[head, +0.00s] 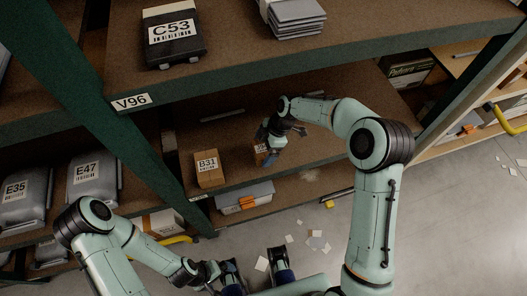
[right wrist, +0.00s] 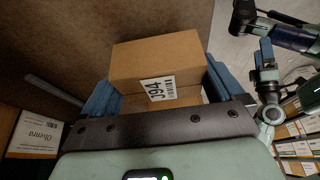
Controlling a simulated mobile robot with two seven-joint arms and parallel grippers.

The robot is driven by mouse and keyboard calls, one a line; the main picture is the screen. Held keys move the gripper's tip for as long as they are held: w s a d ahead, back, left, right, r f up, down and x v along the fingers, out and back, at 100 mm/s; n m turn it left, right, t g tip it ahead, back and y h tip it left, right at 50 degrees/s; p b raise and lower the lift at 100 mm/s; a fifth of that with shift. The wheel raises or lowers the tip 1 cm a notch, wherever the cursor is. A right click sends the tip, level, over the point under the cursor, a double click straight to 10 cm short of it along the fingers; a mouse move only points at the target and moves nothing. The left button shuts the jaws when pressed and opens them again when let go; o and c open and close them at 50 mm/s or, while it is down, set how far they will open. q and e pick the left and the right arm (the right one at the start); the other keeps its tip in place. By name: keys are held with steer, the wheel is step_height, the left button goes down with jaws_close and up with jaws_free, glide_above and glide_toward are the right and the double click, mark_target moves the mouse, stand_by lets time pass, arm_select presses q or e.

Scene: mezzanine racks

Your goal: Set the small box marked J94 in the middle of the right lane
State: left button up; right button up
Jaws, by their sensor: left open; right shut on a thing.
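The small brown box marked J94 (right wrist: 160,70) is between the blue fingers of my right gripper (right wrist: 160,95). Its white label faces the right wrist camera. In the head view my right gripper (head: 270,145) is over the middle shelf, and only a small part of the box (head: 261,152) shows beside it. I cannot tell whether the box touches the shelf. The middle shelf (head: 330,110) has a brown deck with thin metal strips. The lane limits are partly hidden by my right arm. My left gripper (head: 256,272) is open and empty, low over the floor.
A brown box marked B31 (head: 208,168) stands left of the right gripper. The upper shelf, with a black case C53 (head: 172,30), overhangs behind. A green upright (head: 140,140) stands left. Paper scraps (head: 317,241) lie on the floor.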

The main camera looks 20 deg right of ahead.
mark_target(265, 150)
step_height(265, 150, up, 6)
steer(key=shift+f, duration=0.25)
steer(key=shift+s+r, duration=0.5)
steer(key=shift+r, duration=0.25)
steer(key=s+r+b, duration=0.3)
steer(key=s+b, duration=0.1)
steer(key=s, duration=2.1)
steer(key=shift+d+r+b, duration=0.15)
steer(key=shift+d+b, duration=0.25)
steer(key=shift+d, duration=0.05)
